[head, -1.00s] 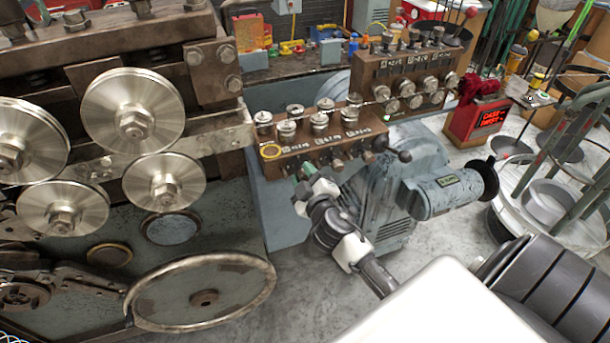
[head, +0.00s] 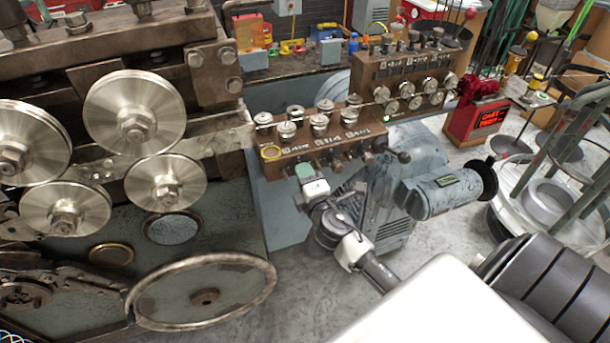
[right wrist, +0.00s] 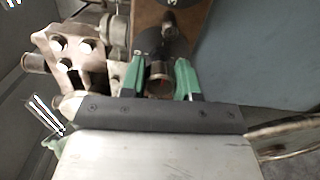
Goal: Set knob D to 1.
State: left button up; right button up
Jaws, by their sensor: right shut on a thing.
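A brown control box (head: 268,168) carries a row of small dark knobs on its front face. I cannot read their letters, so I cannot tell which is knob D. My right gripper (head: 304,171) is at the left end of this row. In the right wrist view its green fingers (right wrist: 160,82) are shut on a round metal knob (right wrist: 159,88), one finger on each side. The knob has a thin reddish mark. A dark dial plate (right wrist: 165,48) with pale marks lies behind it; the setting is not legible. My left gripper is not in view.
Several metal caps (head: 319,124) stand on top of the box. A black ball handle (head: 404,157) and a grey motor (head: 450,190) are at its right. Large steel rollers (head: 135,115) and a big handwheel (head: 203,298) fill the left. A second knob box (head: 370,72) stands behind.

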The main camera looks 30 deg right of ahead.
jog(key=shift+f+n, duration=0.1)
jog(key=shift+n, duration=0.5)
jog(key=o, duration=0.6)
jog(key=shift+s, duration=0.1)
jog(key=b+v, duration=0.2)
jog(key=v, duration=0.8)
jog(key=shift+s+a+b, duration=0.15)
jog(key=shift+s+b, duration=0.1)
jog(key=shift+b, duration=0.15)
